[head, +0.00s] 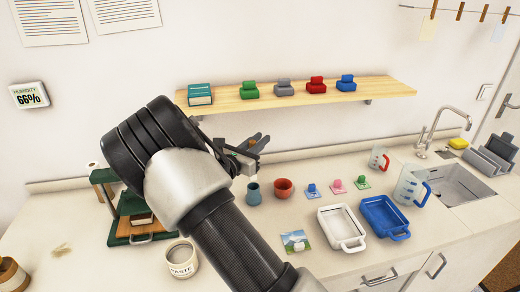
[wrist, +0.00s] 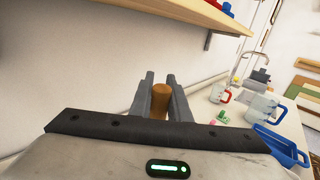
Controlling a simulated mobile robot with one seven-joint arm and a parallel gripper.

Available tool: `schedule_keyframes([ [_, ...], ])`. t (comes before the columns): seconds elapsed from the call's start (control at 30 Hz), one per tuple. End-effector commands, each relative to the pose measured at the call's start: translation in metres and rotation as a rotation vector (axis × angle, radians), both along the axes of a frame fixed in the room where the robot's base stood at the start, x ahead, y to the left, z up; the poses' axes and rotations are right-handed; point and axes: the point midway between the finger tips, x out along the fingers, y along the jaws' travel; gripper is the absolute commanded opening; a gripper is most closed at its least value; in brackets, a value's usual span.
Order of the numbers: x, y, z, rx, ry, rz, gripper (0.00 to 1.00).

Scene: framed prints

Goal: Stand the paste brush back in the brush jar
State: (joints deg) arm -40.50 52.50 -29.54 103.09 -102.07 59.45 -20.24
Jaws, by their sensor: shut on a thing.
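My gripper (head: 258,142) is raised above the counter, below the wooden shelf. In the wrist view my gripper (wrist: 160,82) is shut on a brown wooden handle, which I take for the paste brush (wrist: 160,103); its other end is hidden. A blue-grey jar (head: 253,194), probably the brush jar, stands upright on the counter below my gripper. Its inside is hard to make out. A reddish pot (head: 283,189) stands just to its right. A white tub labelled PASTE (head: 181,262) stands at the front, left of my forearm.
The shelf (head: 385,89) with coloured blocks overhangs the back. A green press (head: 125,220) stands left. White (head: 341,226) and blue (head: 383,217) trays, jugs (head: 408,188) and a sink (head: 452,185) lie right. A picture card (head: 296,241) lies in front. The left counter is mostly clear.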

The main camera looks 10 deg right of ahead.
Motion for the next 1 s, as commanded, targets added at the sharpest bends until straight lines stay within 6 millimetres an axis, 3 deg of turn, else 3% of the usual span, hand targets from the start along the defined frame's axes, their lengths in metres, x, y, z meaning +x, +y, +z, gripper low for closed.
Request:
schedule_keyframes([
  [0.27, 0.001, 0.000, -0.012, 0.000, 0.000, 0.000, 0.00],
  [1.0, 0.000, 0.000, -0.070, 0.000, 0.000, -0.001, 0.00],
])
